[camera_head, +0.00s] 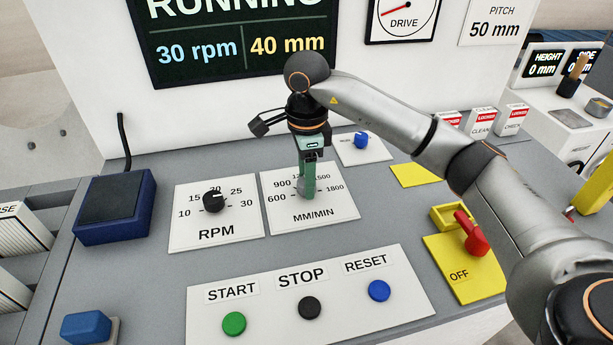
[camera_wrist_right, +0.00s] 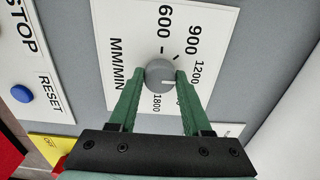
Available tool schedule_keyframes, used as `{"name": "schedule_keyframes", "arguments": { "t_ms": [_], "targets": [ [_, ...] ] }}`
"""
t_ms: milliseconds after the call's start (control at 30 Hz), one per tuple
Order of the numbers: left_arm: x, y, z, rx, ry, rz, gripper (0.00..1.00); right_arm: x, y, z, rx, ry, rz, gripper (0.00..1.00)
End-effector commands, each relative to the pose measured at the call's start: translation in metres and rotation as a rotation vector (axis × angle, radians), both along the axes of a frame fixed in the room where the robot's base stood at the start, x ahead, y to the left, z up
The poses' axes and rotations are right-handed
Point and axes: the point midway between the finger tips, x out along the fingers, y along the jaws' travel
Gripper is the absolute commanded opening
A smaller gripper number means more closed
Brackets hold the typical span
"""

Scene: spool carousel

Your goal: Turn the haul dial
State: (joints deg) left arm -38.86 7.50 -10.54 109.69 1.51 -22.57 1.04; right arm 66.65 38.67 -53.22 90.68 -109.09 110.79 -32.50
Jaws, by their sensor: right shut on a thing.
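The haul dial is a round grey knob (camera_wrist_right: 160,74) on the white MM/MIN plate (camera_head: 335,208), which is marked from 600 to 1800. My right gripper (camera_head: 306,192) points down at the dial with its green fingers and hides most of it in the head view. In the right wrist view the fingertips (camera_wrist_right: 160,76) press on opposite sides of the knob. The gripper is shut on it. A pale mark on the knob points right in that view, roughly toward the 1200 to 1500 side; a finger covers the 1500 label. My left gripper is not in view.
The RPM dial (camera_head: 214,201) stands just left of the MM/MIN plate. A small blue knob (camera_head: 361,140) is behind right. The START, STOP and RESET button panel (camera_head: 260,319) lies in front. A red switch (camera_head: 472,236) on a yellow OFF plate is at right, near my arm.

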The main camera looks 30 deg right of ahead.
Motion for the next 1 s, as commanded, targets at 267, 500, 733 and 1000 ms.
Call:
{"name": "schedule_keyframes", "arguments": {
  "t_ms": [267,500,733,1000],
  "targets": [
    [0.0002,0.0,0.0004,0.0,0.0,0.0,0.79,0.0001,-0.0004,0.0005,0.0,0.001,-0.1,0.0],
    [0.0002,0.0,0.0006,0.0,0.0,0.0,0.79,0.0002,-0.0005,0.0005,0.0,0.0,-0.287,0.0],
    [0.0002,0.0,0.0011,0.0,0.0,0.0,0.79,0.0001,-0.0004,0.0005,-0.001,0.0,-0.482,0.0],
    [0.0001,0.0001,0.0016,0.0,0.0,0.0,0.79,0.0003,-0.0002,0.0005,0.0,0.0,-0.662,0.0]
  ]
}}
